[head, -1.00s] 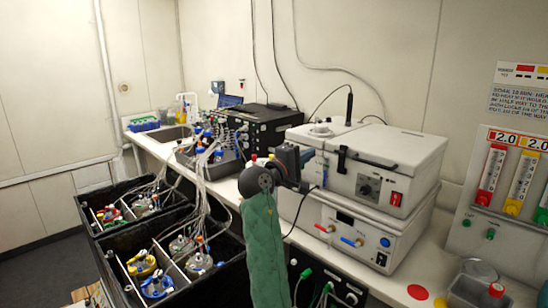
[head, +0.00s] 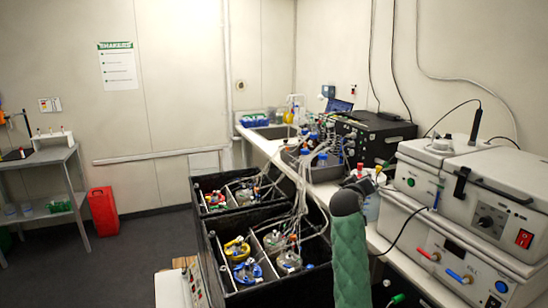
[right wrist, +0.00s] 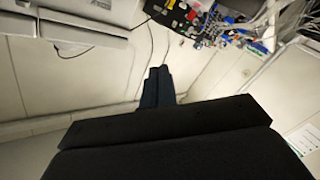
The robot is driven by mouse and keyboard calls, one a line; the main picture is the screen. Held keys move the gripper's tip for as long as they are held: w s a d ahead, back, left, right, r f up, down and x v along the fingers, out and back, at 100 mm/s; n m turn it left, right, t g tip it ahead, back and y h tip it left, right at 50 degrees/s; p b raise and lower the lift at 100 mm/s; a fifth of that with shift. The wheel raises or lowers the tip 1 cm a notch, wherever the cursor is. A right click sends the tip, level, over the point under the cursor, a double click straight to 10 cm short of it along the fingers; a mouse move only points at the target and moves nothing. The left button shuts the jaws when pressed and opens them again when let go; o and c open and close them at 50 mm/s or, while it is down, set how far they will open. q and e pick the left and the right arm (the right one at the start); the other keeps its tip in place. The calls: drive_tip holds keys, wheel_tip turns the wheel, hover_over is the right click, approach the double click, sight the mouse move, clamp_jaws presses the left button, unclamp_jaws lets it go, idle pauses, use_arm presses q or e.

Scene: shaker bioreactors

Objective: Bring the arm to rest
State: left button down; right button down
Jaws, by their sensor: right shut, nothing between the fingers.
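My right arm, in a green quilted sleeve (head: 350,262) with a dark rounded wrist joint (head: 346,201), stands upright at the lower right of the head view, in front of the bench. Its gripper is mostly hidden behind the wrist joint there. In the right wrist view the right gripper (right wrist: 156,86) shows as two dark fingers held together, with nothing between them. It appears clear of the bench and equipment. My left gripper is in neither view.
Black shaker boxes (head: 210,262) with several capped vessels and tubing stand left of the arm. White stacked instruments (head: 470,215) and a black unit (head: 375,135) fill the bench to the right and behind.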

drive_tip(key=w+a+f+g+y, duration=0.1)
drive_tip(key=a+f+y, duration=0.25)
drive_tip(key=f, duration=0.95)
drive_tip(key=w+a+f+g+y, duration=0.1)
drive_tip(key=a+f+y, duration=0.25)
drive_tip(key=f, duration=0.85)
drive_tip(key=s+a+f+g+y, duration=0.1)
drive_tip(key=s+f, duration=0.3)
drive_tip(key=f, duration=0.5)
drive_tip(key=s+a+f+g, duration=0.1)
drive_tip(key=s+a+f, duration=0.15)
drive_tip(key=f, duration=0.65)
drive_tip(key=s+a+f+g+y, duration=0.1)
drive_tip(key=s+f, duration=0.4)
drive_tip(key=f, duration=0.4)
drive_tip(key=s+f+g, duration=0.4)
drive_tip(key=s+f, duration=1.7)
drive_tip(key=f, duration=0.1)
drive_tip(key=s+d+f+g, duration=0.1)
drive_tip(key=s+f, duration=0.3)
drive_tip(key=s, duration=0.6)
drive_tip(key=s+f+g, duration=0.1)
drive_tip(key=s+f, duration=0.4)
drive_tip(key=s, duration=0.6)
drive_tip(key=s+d+f+g, duration=0.1)
drive_tip(key=s+f, duration=0.3)
drive_tip(key=s, duration=0.7)
drive_tip(key=shift+d+f+g, duration=0.25)
drive_tip(key=shift+d+g, duration=0.05)
drive_tip(key=shift+g, duration=0.3)
